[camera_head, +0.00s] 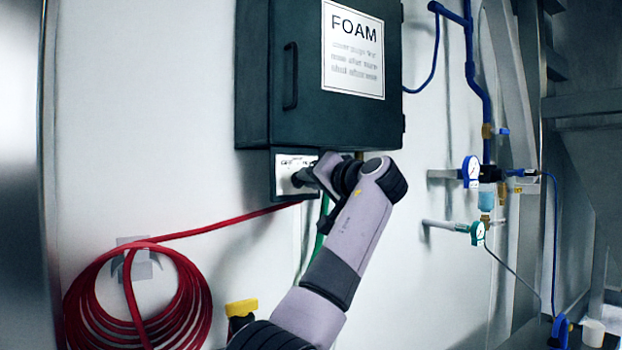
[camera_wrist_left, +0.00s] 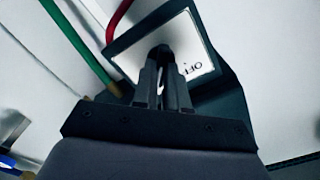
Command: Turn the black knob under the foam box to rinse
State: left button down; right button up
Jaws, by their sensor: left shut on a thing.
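The dark foam box (camera_head: 285,110) hangs on the wall, with a white FOAM label (camera_head: 353,50) on its door. Under it is a small control panel with a white label plate (camera_head: 284,176). My left gripper (camera_head: 303,179) reaches this panel from the right. In the left wrist view, my left gripper (camera_wrist_left: 165,80) is shut on the black knob (camera_wrist_left: 161,53) in front of the white plate (camera_wrist_left: 205,55). Part of the plate's lettering, seemingly "OFF", shows beside the fingers. The knob is mostly hidden by the fingers, so its pointing direction cannot be told. My right gripper is not in view.
A red hose (camera_head: 235,224) runs from the panel to a coil (camera_head: 140,300) on a wall hook. A green hose (camera_head: 319,235) hangs behind my left arm. Blue pipes and gauges (camera_head: 472,171) are on the wall at right. The wall between is clear.

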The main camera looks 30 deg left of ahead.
pick_arm(q)
jog(key=shift+s+r+n, duration=0.1)
jog(key=shift+n, duration=1.95)
jog(key=shift+s+n, duration=0.1)
jog(key=shift+n, duration=1.95)
jog(key=c, duration=1.2)
grip_release()
jog(key=shift+o, duration=0.2)
